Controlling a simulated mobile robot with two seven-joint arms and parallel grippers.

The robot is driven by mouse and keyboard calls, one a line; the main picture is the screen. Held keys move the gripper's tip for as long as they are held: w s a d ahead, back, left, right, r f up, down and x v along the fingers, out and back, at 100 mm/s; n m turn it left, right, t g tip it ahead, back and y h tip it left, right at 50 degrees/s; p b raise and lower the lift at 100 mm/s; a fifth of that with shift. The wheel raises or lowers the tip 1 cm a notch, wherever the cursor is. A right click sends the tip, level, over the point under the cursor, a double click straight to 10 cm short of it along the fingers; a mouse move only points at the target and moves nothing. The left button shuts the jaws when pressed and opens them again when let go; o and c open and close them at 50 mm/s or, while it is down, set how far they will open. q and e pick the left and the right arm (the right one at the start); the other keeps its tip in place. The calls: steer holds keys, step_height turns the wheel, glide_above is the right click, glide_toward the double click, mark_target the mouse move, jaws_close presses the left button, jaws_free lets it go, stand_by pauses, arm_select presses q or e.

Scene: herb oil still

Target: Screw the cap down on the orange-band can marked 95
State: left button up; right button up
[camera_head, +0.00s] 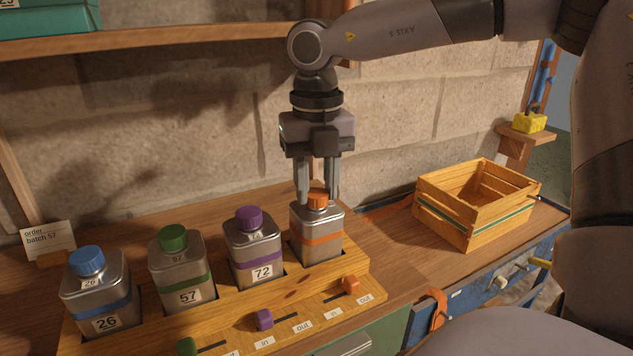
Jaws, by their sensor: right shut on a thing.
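The orange-band can (317,250) is a square metal can at the right end of a wooden rack. No number can be read on it in this view. Its orange cap (318,199) is at the can's top. My right gripper (318,196) points straight down from above, with one finger on each side of the orange cap, shut on it. Whether the cap sits fully down cannot be told. My left gripper is not in view.
Cans 72 (258,255), 57 (182,273) and 26 (97,299) stand left in the rack (297,291). An orange slider (351,285) and a purple slider (263,320) are at its front. An empty-looking wooden crate (463,227) stands right. A stone wall is behind.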

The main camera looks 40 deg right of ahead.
steer(key=m+b, duration=0.1)
steer(key=m, duration=0.2)
steer(key=shift+f+b, duration=0.15)
steer(key=shift+b, duration=0.2)
steer(key=m+b, duration=0.2)
steer(key=m, duration=0.2)
steer(key=shift+m, duration=0.4)
steer(key=m, duration=0.6)
steer(key=shift+m+b, duration=0.3)
steer(key=shift+b, duration=0.05)
steer(key=m, duration=0.5)
steer(key=shift+r, duration=0.2)
jaws_close()
steer(key=o, duration=0.8)
jaws_free()
steer(key=o, duration=0.3)
steer(key=shift+w+f, duration=0.1)
steer(key=shift+o, duration=0.2)
steer(key=shift+c, duration=0.4)
